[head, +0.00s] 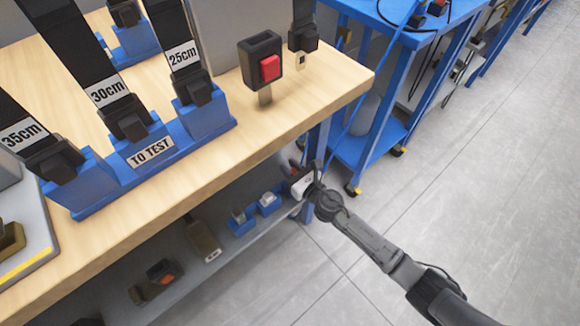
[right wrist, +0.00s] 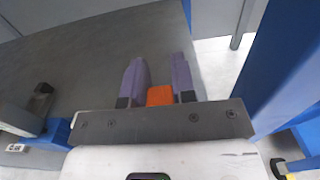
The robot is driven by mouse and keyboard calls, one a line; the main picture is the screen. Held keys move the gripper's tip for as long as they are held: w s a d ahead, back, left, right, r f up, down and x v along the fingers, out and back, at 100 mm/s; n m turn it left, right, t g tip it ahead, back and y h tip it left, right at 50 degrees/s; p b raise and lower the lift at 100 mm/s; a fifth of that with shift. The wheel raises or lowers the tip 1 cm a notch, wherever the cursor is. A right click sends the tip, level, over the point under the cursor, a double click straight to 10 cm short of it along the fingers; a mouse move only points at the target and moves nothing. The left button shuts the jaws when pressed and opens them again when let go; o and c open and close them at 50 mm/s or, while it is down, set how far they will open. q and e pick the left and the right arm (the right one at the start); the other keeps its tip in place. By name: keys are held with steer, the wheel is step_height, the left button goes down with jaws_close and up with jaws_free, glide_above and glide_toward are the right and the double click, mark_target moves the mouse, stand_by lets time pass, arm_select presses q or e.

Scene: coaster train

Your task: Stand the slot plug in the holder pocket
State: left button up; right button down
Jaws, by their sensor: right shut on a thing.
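My right gripper (head: 296,172) is low beside the table's right end, at the end of the lower shelf. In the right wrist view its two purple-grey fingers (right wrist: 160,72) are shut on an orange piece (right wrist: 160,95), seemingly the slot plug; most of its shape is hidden. Two small blue holders (head: 241,226) stand on the lower shelf left of the gripper, each with a pale grey piece in it. A blue holder (right wrist: 56,132) with a dark piece also shows in the wrist view. I cannot tell which pocket is the plug's. My left gripper is out of view.
The wooden table (head: 215,165) carries a blue "TO TEST" rack (head: 150,160) with belt buckles and a red-button buckle (head: 262,62). More buckles (head: 155,282) lie on the lower shelf (head: 215,275). A blue trolley (head: 385,100) stands behind. Floor at right is clear.

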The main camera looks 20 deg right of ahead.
steer(key=shift+f+b, duration=0.6)
steer(key=shift+f, duration=0.1)
steer(key=shift+f+b, duration=0.45)
steer(key=shift+f, duration=0.05)
steer(key=c, duration=1.2)
jaws_free()
steer(key=o, duration=0.3)
steer(key=shift+o, duration=0.2)
